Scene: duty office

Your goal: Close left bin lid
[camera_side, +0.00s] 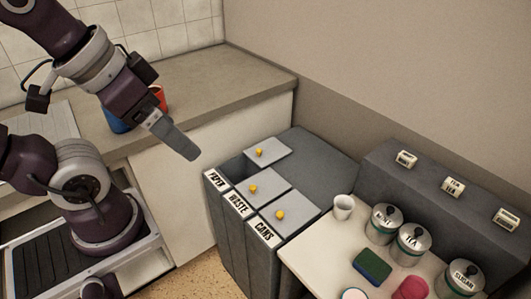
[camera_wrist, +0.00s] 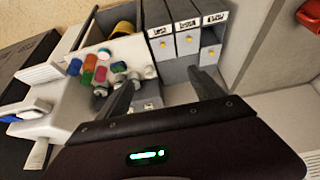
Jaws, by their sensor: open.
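Three grey bins stand side by side. The left bin (camera_side: 215,182) has its lid (camera_side: 267,152) set back from the front, with a dark opening between the lid and the label. The lid is a flat grey panel with a yellow knob. The middle lid (camera_side: 265,187) and right lid (camera_side: 289,214) sit forward, against their labels. The bins also show at the top of the wrist view, where the set-back lid (camera_wrist: 210,55) is on the right. My gripper (camera_side: 190,155) is open and empty, above and left of the bins, touching nothing. Its two fingers (camera_wrist: 165,88) show apart in the wrist view.
A white table with a white cup (camera_side: 343,207), several labelled canisters (camera_side: 413,238) and a green-blue sponge (camera_side: 372,266) adjoins the right bin. A counter (camera_side: 230,85) with a blue cup (camera_side: 117,122) and an orange cup (camera_side: 159,97) lies behind. A wall rises behind the bins.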

